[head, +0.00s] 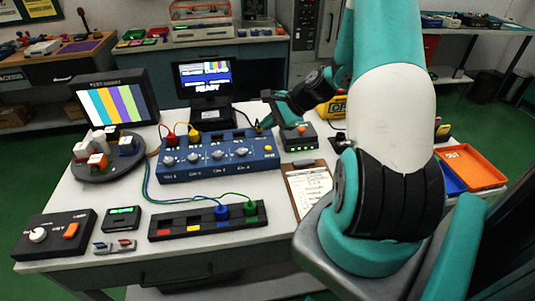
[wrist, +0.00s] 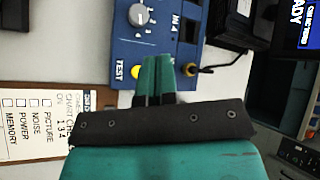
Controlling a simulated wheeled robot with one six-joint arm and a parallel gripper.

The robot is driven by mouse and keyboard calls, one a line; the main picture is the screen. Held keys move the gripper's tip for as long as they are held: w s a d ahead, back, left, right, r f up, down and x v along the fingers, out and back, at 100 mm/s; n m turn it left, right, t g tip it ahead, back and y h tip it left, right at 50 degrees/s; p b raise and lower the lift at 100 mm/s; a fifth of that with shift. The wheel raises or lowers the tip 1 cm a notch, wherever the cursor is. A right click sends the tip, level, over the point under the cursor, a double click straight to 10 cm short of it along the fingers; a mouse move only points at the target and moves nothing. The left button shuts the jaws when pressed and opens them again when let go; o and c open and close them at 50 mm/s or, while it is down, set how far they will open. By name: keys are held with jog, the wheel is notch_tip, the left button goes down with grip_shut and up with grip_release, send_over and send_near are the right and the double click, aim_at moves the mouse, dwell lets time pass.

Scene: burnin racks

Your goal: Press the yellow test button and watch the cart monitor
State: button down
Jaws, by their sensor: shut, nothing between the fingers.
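The yellow test button (head: 268,148) sits at the right end of the front face of the blue control box (head: 220,160). In the wrist view the button (wrist: 135,72) lies beside the word TEST. My gripper (head: 265,121) is above the right end of the box. In the wrist view its closed, empty fingertips (wrist: 164,60) are over the box, just right of the button and apart from it in the picture. A monitor with colour bars (head: 112,104) stands at the left. A second monitor (head: 205,75) behind the box reads READY with small colour bars.
A clipboard (head: 312,186) lies right of the box, a small device with green lights (head: 299,140) behind it. Coloured cables run from the box to a black strip (head: 180,223). A round tray (head: 100,172) and orange tray (head: 470,166) stand at the sides.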

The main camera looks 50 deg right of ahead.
aim_at(269, 148)
jog(key=shift+f+b, duration=1.4)
jog(key=shift+f, duration=1.1)
jog(key=shift+f, duration=0.4)
jog(key=shift+f+b, duration=0.35)
jog(key=shift+f, duration=0.1)
dwell(0.5)
jog(key=shift+r, duration=0.1)
jog(key=shift+r+p, duration=0.75)
jog(key=shift+p, duration=0.15)
notch_tip(269, 148, up, 5)
jog(key=p, duration=0.5)
jog(key=shift+r, duration=0.1)
